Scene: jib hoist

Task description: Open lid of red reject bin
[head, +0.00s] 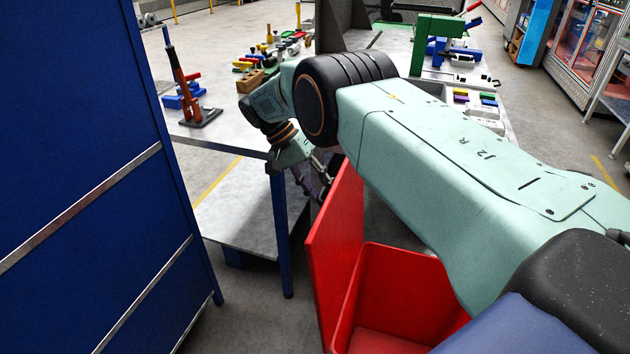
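The red reject bin (400,287) stands at the bottom centre, and its empty-looking inside shows. Its red lid (336,255) stands steeply up along the bin's left side, so the bin is open. My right arm reaches in from the right, over the bin, and hides part of it. My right gripper (318,190) points down at the upper left edge of the lid. It is small and dark, and the lid partly hides it. I cannot tell whether its fingers touch or hold the lid. My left gripper is not in view.
A large blue cabinet (80,180) fills the left side. A workbench (215,150) with a blue leg (281,235) and a lower shelf (240,215) stands behind the lid. Tools and small blocks lie on the bench. Some grey floor is clear between cabinet and bin.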

